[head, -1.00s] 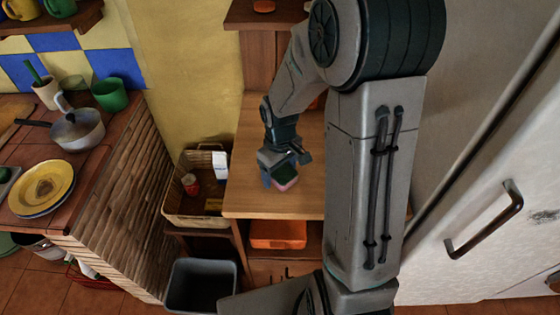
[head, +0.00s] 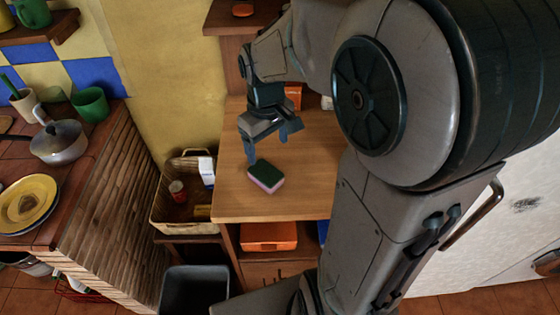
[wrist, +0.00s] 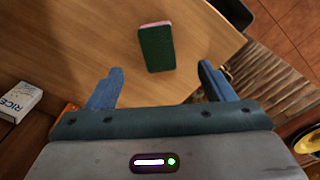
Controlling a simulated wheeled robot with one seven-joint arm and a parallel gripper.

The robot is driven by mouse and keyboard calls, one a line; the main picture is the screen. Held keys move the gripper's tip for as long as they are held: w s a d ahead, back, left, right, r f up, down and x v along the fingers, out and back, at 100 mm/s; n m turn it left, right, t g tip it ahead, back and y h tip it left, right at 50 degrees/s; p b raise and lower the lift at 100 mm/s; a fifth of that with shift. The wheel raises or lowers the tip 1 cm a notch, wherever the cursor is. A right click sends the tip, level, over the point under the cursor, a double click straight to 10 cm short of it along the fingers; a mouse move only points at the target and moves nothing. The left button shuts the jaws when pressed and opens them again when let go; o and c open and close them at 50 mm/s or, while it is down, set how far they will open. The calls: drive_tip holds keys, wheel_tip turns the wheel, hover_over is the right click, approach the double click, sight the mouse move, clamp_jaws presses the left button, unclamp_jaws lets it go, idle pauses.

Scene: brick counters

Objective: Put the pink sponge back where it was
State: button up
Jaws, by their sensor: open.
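The pink sponge (head: 266,178) has a dark green top and a pink side. It lies flat on the wooden table, near the table's front left part. It also shows in the wrist view (wrist: 156,48), green face up, beyond my fingertips. My gripper (head: 270,148) is open and empty, above and just behind the sponge in the head view. In the wrist view my two blue fingers (wrist: 160,80) are spread apart, with the sponge lying between and ahead of them, not touching either.
A wicker basket (head: 160,213) with a red can and a white box stands left of the wooden table (head: 310,180). A grey bin (head: 193,288) is below. An orange container (head: 268,236) sits on the shelf under the tabletop. The tabletop around the sponge is clear.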

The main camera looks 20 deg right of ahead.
drive_tip(key=s+r+m+t, duration=0.2)
drive_tip(key=s+m, duration=0.2)
drive_tip(key=s, duration=0.7)
drive_tip(key=shift+s+r, duration=0.25)
drive_tip(key=shift+r, duration=0.1)
idle(0.5)
